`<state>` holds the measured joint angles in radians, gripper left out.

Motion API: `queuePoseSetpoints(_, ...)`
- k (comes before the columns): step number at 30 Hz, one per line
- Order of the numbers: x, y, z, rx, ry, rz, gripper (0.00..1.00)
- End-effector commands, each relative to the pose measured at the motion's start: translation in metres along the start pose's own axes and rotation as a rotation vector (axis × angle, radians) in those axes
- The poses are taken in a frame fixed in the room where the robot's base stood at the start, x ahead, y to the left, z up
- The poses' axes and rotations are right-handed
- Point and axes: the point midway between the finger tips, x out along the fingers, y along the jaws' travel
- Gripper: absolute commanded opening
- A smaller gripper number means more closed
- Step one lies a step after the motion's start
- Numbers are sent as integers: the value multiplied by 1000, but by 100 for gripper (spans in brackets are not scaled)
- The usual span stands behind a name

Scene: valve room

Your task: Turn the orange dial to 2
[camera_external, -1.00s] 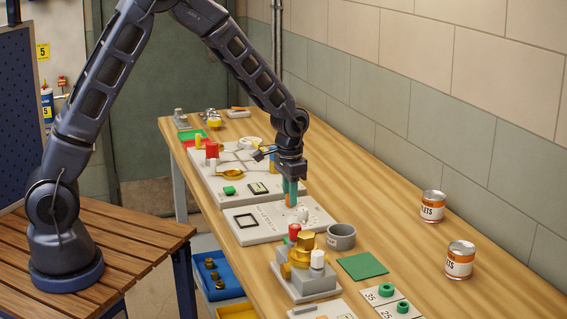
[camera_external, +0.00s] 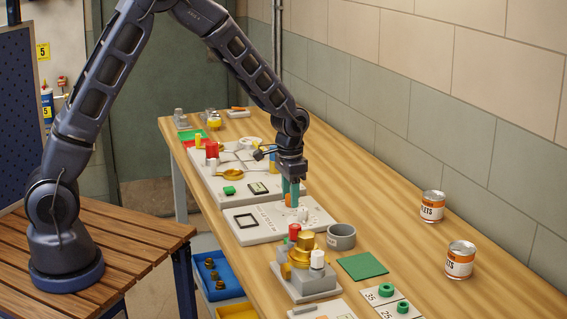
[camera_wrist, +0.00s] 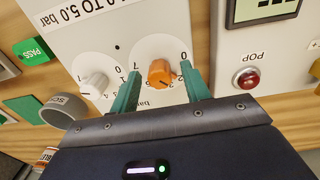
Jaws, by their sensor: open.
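The orange dial (camera_wrist: 161,72) sits on a pale panel, on a round scale with printed numbers, in the wrist view. My gripper (camera_wrist: 162,88) is open, with one green finger on each side of the dial and a visible gap to each. In the external view my gripper (camera_external: 291,192) points down over the panel (camera_external: 252,226), and the dial is mostly hidden behind the fingers. The dial's exact setting is hard to read. A white dial (camera_wrist: 93,86) with its own scale is left of the orange one in the wrist view.
A red button marked POP (camera_wrist: 248,78) and a display (camera_wrist: 268,8) lie to the right in the wrist view. A grey cup (camera_external: 341,237) and a brass valve fixture (camera_external: 304,262) stand near the panel. The bench by the wall is clear apart from two cans (camera_external: 432,206).

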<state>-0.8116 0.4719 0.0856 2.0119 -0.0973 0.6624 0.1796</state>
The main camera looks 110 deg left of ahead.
Motion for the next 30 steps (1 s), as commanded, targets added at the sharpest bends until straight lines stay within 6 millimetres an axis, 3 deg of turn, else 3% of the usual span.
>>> queuePoseSetpoints(8, -20, 0, 0, 0, 3, 0, 47)
queuePoseSetpoints(21, -93, 0, 0, 1, 2, 0, 47)
queuePoseSetpoints(30, -108, 0, 0, 1, 0, 0, 47)
